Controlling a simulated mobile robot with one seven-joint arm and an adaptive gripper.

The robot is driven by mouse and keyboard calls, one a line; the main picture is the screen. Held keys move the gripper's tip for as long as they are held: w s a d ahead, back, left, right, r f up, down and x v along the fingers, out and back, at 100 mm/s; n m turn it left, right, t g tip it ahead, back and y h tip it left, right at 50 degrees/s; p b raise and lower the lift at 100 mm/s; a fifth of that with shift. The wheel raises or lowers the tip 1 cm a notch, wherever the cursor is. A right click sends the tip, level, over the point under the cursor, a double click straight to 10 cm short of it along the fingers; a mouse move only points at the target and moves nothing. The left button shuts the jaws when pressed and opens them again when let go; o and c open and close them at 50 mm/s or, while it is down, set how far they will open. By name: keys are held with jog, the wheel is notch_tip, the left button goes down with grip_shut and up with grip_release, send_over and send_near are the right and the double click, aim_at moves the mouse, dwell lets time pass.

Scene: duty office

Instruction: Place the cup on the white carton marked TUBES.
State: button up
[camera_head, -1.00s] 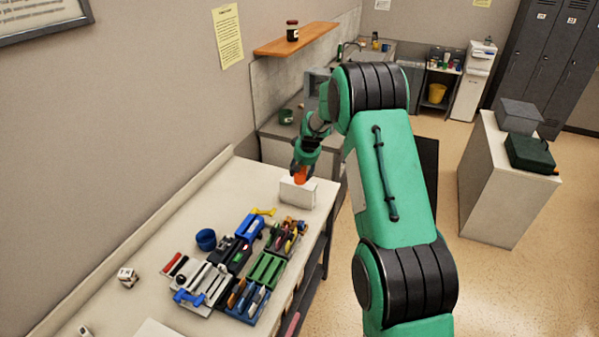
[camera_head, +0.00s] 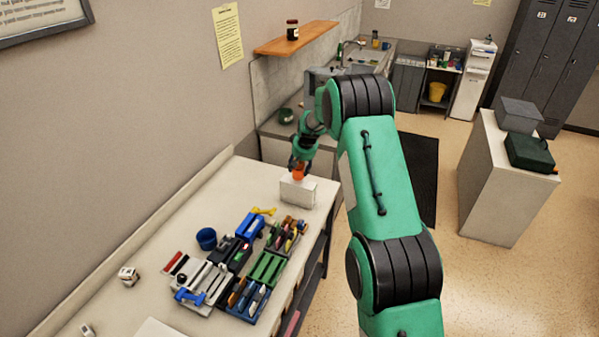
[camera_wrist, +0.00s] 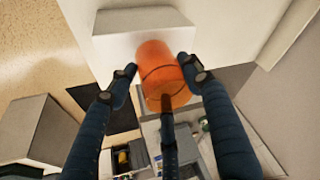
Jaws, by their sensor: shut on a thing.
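An orange cup (camera_head: 298,176) is held in my gripper (camera_head: 299,165), just at the top of the white carton (camera_head: 297,193) on the far end of the bench. I cannot tell whether the cup touches the carton, and no lettering on the carton is readable. In the wrist view, the orange cup (camera_wrist: 163,80) sits between the dark fingers of my gripper (camera_wrist: 160,85). The carton (camera_wrist: 140,20) shows at the top, partly behind the cup.
A wooden shelf (camera_head: 296,38) is on the wall behind. A counter with a sink (camera_head: 365,60) lies beyond the bench.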

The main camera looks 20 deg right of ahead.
jog(key=shift+f, duration=1.25)
jog(key=shift+f, duration=0.2)
jog(key=o, duration=1.1)
jog(key=shift+r, duration=0.2)
jog(key=shift+b+v, duration=0.35)
jog(key=shift+v, duration=5.6)
jog(key=shift+r, duration=0.1)
